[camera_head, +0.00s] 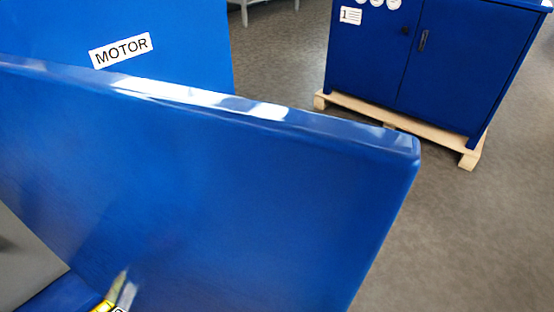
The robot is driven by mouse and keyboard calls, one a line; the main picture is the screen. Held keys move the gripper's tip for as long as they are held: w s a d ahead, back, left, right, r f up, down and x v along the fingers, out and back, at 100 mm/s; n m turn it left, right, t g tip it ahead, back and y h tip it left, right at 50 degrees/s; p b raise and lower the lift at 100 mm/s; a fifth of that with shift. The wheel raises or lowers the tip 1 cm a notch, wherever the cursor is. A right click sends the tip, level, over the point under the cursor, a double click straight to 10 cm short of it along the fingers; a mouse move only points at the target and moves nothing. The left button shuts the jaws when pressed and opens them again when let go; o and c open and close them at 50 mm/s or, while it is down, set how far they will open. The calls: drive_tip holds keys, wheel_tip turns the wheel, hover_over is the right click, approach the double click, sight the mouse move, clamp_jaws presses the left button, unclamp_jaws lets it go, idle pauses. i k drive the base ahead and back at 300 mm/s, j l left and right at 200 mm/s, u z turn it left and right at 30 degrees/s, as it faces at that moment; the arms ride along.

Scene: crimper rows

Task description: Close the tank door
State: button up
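A large blue door panel (230,190) fills the foreground, swung out from the blue machine and seen from above its top edge. No label on it shows, so I cannot tell for sure that it is the tank door. Its free edge is at the right, and its lower part runs out of the picture. A small yellow, black and silver piece (105,305) shows at the bottom left against the panel. I cannot tell what it is. My gripper cannot be made out in this view.
A blue panel with a "MOTOR" label (121,51) stands behind the door at the upper left. A blue two-door cabinet (420,55) marked 1 stands on a wooden pallet (400,124) at the upper right. Grey floor (470,230) is clear to the right of the door.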

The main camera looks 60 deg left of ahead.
sight(160, 196)
drive_tip(key=i+j+u, duration=0.1)
drive_tip(key=u, duration=0.35)
drive_tip(key=i+u, duration=0.6)
drive_tip(key=u, duration=0.3)
drive_tip(key=i+l+u, duration=0.15)
drive_tip(key=u, duration=0.3)
drive_tip(key=i+l+u, duration=0.2)
drive_tip(key=u, duration=0.7)
drive_tip(key=i+u, duration=0.15)
drive_tip(key=u, duration=0.25)
drive_tip(key=i+u, duration=0.1)
drive_tip(key=u, duration=0.35)
drive_tip(key=i+u, duration=0.1)
drive_tip(key=u, duration=0.3)
drive_tip(key=i+u, duration=0.1)
drive_tip(key=u, duration=0.35)
drive_tip(key=l+u, duration=0.1)
drive_tip(key=u, duration=0.35)
drive_tip(key=i+l+u, duration=0.1)
drive_tip(key=u, duration=0.3)
drive_tip(key=k+z, duration=0.2)
drive_tip(key=k, duration=0.6)
